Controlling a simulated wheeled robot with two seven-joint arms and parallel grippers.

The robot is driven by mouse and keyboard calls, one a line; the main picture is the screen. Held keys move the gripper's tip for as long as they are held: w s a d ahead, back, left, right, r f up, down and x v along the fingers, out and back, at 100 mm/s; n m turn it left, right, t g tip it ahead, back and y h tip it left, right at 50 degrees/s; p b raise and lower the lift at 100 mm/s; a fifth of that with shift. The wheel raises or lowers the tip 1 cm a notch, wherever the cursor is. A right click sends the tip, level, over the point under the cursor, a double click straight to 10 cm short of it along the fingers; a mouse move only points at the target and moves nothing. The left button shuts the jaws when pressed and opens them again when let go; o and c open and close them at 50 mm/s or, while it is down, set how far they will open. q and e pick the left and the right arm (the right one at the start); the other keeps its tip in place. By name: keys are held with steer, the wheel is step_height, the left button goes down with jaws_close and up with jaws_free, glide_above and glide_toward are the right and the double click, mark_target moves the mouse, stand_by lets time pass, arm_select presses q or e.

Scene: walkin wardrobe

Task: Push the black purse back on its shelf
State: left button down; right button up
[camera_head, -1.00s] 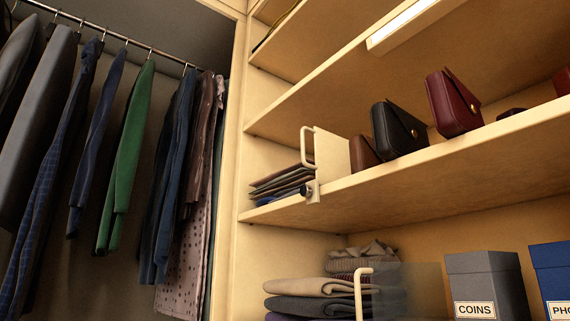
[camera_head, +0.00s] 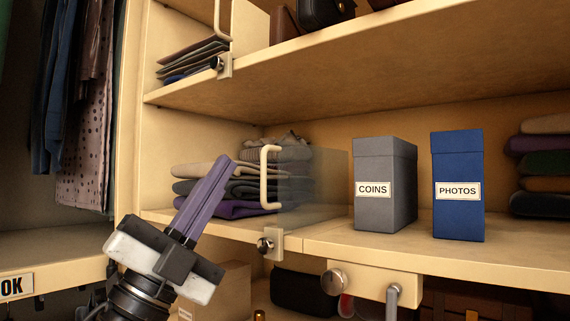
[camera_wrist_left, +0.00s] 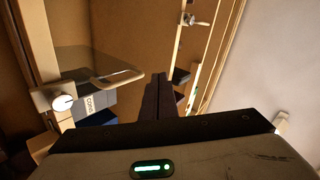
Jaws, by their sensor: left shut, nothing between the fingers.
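The black purse (camera_head: 322,13) stands on the upper shelf (camera_head: 330,62) at the top of the head view. Its upper part is cut off by the picture's edge. My left gripper (camera_head: 224,161) is shut and empty, with its purple fingers pointing up. It is well below and to the left of the purse, in front of the folded clothes in the head view. In the left wrist view, its dark fingers (camera_wrist_left: 158,92) are together and the purse cannot be made out. My right gripper is not in view.
A clear divider with a cream handle (camera_head: 265,178) stands by the folded clothes (camera_head: 195,188). A grey COINS box (camera_head: 384,165) and blue PHOTOS box (camera_head: 457,165) stand right. A knob (camera_head: 335,281) sits below the shelf edge. A black bag (camera_head: 303,291) lies lower down.

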arm_select(q)
steer(key=s+d+r+m+g+h, duration=0.1)
steer(key=s+d+r+m+g, duration=0.55)
steer(key=m+g, duration=0.4)
steer(key=s+d+r+m+g+h, duration=0.2)
steer(key=s+d+r+m+g, duration=0.5)
steer(key=m, duration=0.7)
steer(key=n+t+y, duration=0.5)
steer(key=t+y, duration=0.5)
steer(key=y, duration=0.1)
glide_toward(300, 6)
steer(key=p+x, duration=0.3)
steer(key=x, duration=0.2)
steer(key=shift+w+d, duration=0.15)
steer(key=shift+w, duration=0.05)
steer(key=shift+w+d+p, duration=0.3)
steer(key=shift+w, duration=0.15)
